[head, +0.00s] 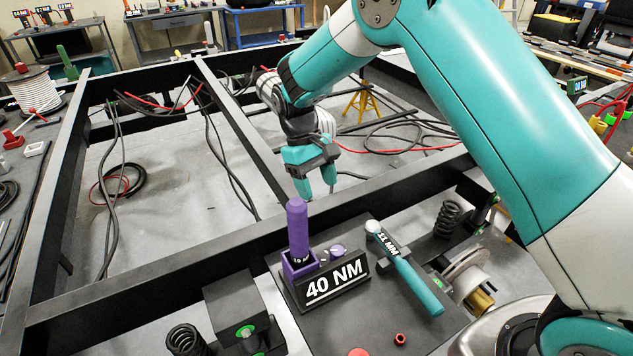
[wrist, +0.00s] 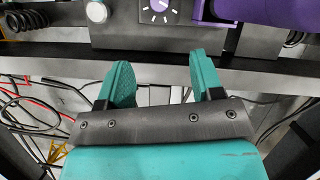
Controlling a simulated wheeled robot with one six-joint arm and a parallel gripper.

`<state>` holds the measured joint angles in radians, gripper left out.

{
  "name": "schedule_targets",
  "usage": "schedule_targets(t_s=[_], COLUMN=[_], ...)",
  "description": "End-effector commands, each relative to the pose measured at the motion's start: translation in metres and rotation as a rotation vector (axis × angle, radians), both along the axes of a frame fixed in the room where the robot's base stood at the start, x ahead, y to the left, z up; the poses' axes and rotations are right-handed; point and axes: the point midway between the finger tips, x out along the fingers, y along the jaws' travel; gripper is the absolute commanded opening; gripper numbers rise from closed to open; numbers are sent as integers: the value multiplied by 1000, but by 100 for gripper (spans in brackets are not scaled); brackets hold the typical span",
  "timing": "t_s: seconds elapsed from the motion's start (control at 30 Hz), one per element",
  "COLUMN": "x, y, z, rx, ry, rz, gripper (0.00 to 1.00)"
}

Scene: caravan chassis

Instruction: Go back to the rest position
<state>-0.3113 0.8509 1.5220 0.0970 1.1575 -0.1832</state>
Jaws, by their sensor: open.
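My gripper (head: 316,186) is open and empty. It hangs just above and behind the black chassis beam, close to the purple tool. In the wrist view its two teal fingers (wrist: 163,85) stand apart with nothing between them. The purple tool (head: 297,228) stands upright in a purple holder (head: 300,268) beside the black "40 NM" sign (head: 332,284). Part of the purple tool also shows at the upper right of the wrist view (wrist: 270,12), apart from the fingers.
A teal tool (head: 412,278) marked "11 MM" lies on the black plate right of the sign. Black chassis beams (head: 230,130) surround the gripper, with loose black and red cables (head: 125,180) on the floor. Coil springs (head: 447,218) stand near the plate.

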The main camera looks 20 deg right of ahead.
Motion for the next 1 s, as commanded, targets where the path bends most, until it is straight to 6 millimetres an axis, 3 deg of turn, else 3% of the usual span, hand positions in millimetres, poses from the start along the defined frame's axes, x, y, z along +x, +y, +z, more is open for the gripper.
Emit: schedule_targets(t_s=[0.27,0.37,0.47,0.7,0.83,1.0], x=[-2,-11,-33,-128,-188,-248], y=[0,1,2,6,10,15], z=[6,28,64,144,167,177], rx=[7,38,96,291,400,505], ry=[-8,-37,-89,-235,-302,-357], rz=[3,17,38,94,116,133], gripper=[60,60,60,60,60,60])
